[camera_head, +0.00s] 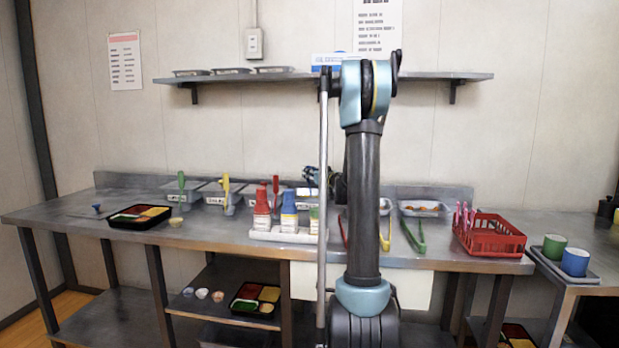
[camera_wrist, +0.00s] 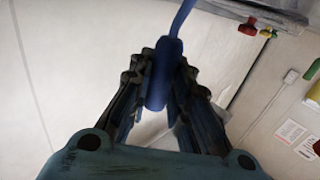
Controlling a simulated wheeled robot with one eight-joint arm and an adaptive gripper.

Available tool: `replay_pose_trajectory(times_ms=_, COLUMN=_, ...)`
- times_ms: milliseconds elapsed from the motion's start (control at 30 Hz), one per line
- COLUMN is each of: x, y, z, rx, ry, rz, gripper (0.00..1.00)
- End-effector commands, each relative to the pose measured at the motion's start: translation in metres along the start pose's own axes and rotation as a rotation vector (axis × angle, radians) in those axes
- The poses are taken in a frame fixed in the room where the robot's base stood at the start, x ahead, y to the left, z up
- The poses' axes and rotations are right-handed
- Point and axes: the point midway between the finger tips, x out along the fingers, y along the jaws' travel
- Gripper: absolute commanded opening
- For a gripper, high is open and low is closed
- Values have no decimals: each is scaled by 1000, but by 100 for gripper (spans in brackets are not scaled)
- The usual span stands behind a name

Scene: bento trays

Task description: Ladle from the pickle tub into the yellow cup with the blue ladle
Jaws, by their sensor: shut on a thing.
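In the wrist view my gripper (camera_wrist: 158,78) is shut on the blue ladle (camera_wrist: 181,20) by its thick handle. A thinner blue shaft runs up out of the frame, so the bowl is not seen. In the head view my gripper (camera_head: 312,177) is small and dark, over the back of the bench behind the arm; the ladle is not clear there. Several grey tubs (camera_head: 213,195) stand along the back of the bench; their labels are too small to read, so I cannot tell the pickle tub. A small pale yellowish cup (camera_head: 176,222), perhaps the yellow cup, sits by the bento tray.
A black bento tray (camera_head: 120,221) lies at bench left. Red (camera_head: 262,201) and blue (camera_head: 289,213) bottles stand mid-bench in a white holder. Green tongs (camera_head: 413,235) lie right of my arm. A red basket (camera_head: 489,235) and green (camera_head: 554,246) and blue (camera_head: 575,261) cups are right.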

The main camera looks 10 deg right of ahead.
Motion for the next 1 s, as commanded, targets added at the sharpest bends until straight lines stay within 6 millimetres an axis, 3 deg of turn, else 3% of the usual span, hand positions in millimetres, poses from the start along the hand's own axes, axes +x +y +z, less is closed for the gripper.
replay_pose_trajectory(times_ms=1000, x=0, y=0, z=-81, rx=0, ry=0, rz=0, gripper=0)
